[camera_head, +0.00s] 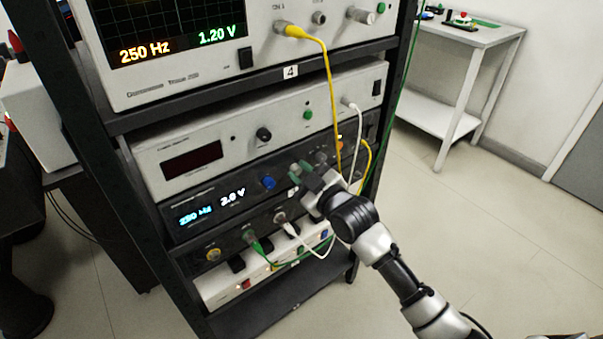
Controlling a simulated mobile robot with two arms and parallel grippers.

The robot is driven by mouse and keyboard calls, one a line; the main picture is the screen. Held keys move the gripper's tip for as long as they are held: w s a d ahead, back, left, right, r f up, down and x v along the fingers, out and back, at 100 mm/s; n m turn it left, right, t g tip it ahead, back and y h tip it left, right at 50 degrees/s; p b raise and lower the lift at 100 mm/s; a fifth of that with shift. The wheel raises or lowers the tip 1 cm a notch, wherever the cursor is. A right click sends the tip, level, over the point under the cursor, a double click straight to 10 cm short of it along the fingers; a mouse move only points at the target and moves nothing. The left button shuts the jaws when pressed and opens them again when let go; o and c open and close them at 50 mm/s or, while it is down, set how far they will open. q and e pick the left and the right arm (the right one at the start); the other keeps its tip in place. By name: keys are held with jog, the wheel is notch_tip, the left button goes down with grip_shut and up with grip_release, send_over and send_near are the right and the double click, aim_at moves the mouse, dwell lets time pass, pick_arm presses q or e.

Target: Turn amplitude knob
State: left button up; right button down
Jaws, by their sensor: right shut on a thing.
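The black generator (221,197) sits in the rack, with a display reading 250 Hz and 2.0 V. A blue knob (269,182) and a grey knob (321,156) show on its front panel. My right gripper (300,175) comes in from the lower right and is at this panel, between those two knobs. It is shut on a knob there, which I take for the amplitude knob; the fingers mostly hide it, and its label is unreadable. My left gripper is not in view.
Above, an oscilloscope (263,74) reads 250 Hz and 1.20 V. A yellow cable (329,90), a white cable (358,125) and a green cable (262,254) hang close around my right gripper. Open floor (480,230) lies right of the rack, before a white side table (465,40).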

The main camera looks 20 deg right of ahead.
jog(key=shift+r+m+p, duration=0.3)
jog(key=shift+m+p, duration=0.6)
jog(key=shift+p, duration=0.3)
jog(key=shift+m+p, duration=0.4)
jog(key=shift+m, duration=0.1)
jog(key=shift+f+m, duration=0.25)
jog(key=shift+m, duration=0.35)
jog(key=c, duration=1)
grip_release()
jog(key=shift+o, duration=0.2)
